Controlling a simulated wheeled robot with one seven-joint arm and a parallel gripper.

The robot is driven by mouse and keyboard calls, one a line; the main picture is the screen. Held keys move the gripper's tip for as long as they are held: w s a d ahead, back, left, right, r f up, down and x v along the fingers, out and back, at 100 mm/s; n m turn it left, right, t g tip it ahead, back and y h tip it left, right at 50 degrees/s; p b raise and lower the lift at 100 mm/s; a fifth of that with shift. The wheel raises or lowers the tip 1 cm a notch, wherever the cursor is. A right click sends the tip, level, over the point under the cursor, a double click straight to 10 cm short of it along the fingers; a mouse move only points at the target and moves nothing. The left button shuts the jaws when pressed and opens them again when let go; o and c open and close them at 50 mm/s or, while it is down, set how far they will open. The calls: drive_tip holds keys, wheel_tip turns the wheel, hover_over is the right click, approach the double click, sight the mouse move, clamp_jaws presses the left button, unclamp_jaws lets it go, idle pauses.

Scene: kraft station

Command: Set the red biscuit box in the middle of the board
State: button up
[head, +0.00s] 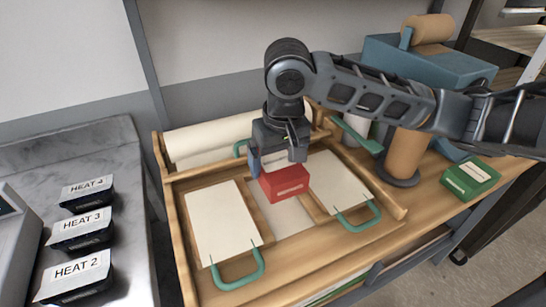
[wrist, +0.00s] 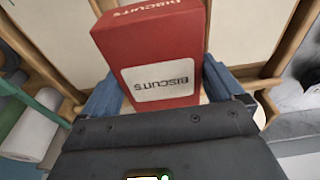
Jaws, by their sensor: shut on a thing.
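The red biscuit box (head: 287,183) is held between the blue fingers of my gripper (head: 278,168), which points down over the wooden board (head: 290,251). The box is over the middle part of the board, between two pale panels; I cannot tell whether its underside touches the surface. In the wrist view the box (wrist: 160,60) shows its "BISCUITS" label, with a blue finger of my gripper (wrist: 161,92) on either side. A pale grey patch (head: 294,221) shows on the board in front of the box.
The left pale panel (head: 218,222) and right pale panel (head: 338,180) have green handles. A white roll (head: 210,137) lies behind. At right stand a brown roll (head: 405,153) and a green box (head: 470,178). Black "HEAT" packs (head: 80,232) sit on the left counter.

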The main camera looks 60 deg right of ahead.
drive_tip(key=shift+f, duration=3.6)
drive_tip(key=o, duration=0.8)
drive_tip(key=shift+s+a+r, duration=0.15)
drive_tip(key=shift+r, duration=1.1)
drive_tip(key=shift+s+a+r, duration=0.1)
drive_tip(key=shift+s+r, duration=0.1)
drive_tip(key=shift+r, duration=1.1)
drive_tip(key=shift+s+a+r, duration=0.15)
drive_tip(key=shift+r, duration=1.1)
